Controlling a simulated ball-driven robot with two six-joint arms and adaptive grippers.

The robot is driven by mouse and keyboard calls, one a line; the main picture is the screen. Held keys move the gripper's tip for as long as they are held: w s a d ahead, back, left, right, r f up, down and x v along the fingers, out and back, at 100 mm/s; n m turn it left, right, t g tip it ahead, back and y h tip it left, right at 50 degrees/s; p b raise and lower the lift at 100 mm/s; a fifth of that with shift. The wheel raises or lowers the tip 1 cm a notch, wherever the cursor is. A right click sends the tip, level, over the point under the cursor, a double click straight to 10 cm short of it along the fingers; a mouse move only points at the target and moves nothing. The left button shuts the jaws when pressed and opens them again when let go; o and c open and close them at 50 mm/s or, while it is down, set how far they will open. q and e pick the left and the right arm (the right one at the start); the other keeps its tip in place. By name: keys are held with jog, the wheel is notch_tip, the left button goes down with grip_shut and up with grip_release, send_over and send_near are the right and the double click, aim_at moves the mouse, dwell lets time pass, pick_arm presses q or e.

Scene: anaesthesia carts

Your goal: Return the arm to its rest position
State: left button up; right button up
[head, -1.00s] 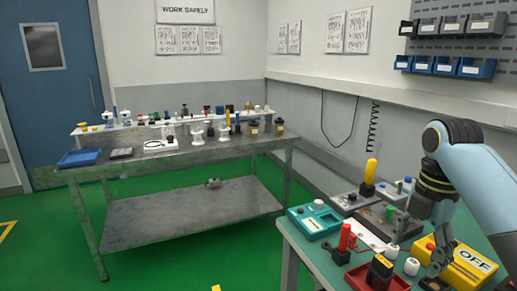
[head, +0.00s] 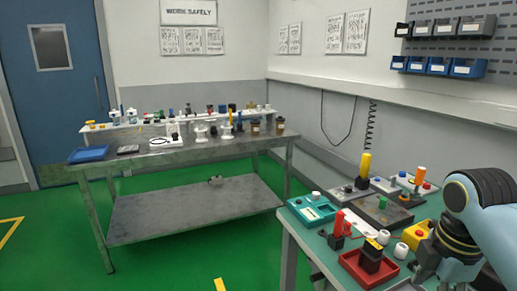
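My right arm comes in at the lower right in the head view. Its blue and black links cover the right end of the green-topped table (head: 312,243). My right gripper (head: 424,268) shows only in part, low beside the yellow box (head: 416,235). Whether its fingers are open or shut cannot be made out, and I see nothing clearly held. My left gripper is not in view.
Near the arm stand a red tray (head: 352,268) with a black block, a red-handled tool (head: 338,228), white knobs, a teal box (head: 311,209) and a yellow-handled tool (head: 364,166). A grey metal table (head: 130,171) stands at the left. Green floor between is open.

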jog(key=s+a+r+m+t, duration=0.1)
jog(key=s+a+m+t, duration=0.2)
jog(key=s+m, duration=1.45)
jog(key=s+d+f+n+g+b, duration=0.2)
jog(key=f+b, duration=0.7)
jog(key=f, duration=2.7)
jog(key=s+d+f+g+b, duration=0.1)
jog(key=s+f+b, duration=0.6)
jog(key=s+f, duration=1.3)
jog(key=shift+s+d+f+m, duration=0.15)
jog(key=shift+d+f+m, duration=0.35)
jog(key=shift+f, duration=0.35)
jog(key=shift+c, duration=0.4)
